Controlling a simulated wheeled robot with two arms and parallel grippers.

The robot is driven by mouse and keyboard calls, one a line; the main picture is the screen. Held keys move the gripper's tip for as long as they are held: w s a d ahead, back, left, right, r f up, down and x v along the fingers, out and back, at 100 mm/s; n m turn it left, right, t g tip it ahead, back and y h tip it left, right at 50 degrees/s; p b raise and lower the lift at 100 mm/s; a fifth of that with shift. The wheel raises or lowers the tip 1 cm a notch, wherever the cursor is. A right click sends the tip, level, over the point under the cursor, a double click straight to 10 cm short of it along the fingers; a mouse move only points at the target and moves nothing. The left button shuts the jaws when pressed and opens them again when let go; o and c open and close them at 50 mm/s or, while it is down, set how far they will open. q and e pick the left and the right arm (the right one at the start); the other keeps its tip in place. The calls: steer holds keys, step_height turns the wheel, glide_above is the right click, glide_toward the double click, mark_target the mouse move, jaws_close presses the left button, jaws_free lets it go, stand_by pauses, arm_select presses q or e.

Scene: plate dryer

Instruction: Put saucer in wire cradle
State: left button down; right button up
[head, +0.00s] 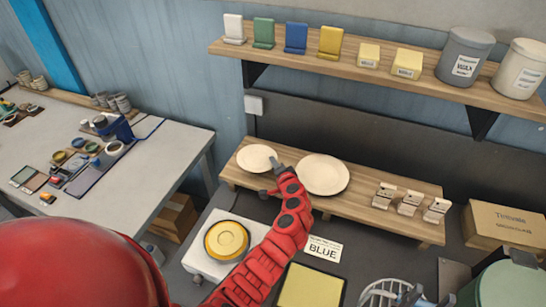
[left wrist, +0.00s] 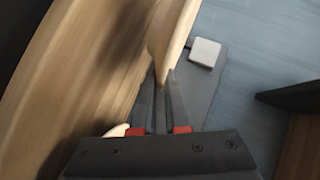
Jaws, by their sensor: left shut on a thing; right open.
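The small cream saucer (head: 255,158) is on the wooden bench (head: 375,217) at its left end. My left gripper (head: 275,165) is shut on its right edge. In the left wrist view the saucer (left wrist: 175,35) shows edge-on between the two fingertips (left wrist: 163,78). Whether it is lifted off the wood is hard to tell. A pale slatted round thing (head: 378,290) at the bottom edge may be the wire cradle; it is cut off. What looks like my right gripper (head: 410,296) shows beside it, small and partly out of frame, open.
A larger cream plate (head: 323,174) lies close right of the saucer. Several small stands (head: 408,203) are at the bench's right. A yellow dish (head: 227,239) on a white block, a BLUE card (head: 322,249) and a yellow pad (head: 311,287) lie in front. A shelf (head: 360,68) hangs above.

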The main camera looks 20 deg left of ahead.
arm_select(q)
steer(key=s+d+r+b, duration=0.1)
steer(key=s+d, duration=0.6)
steer(key=s, duration=0.3)
steer(key=shift+s+r, duration=0.15)
steer(key=shift+s, duration=0.05)
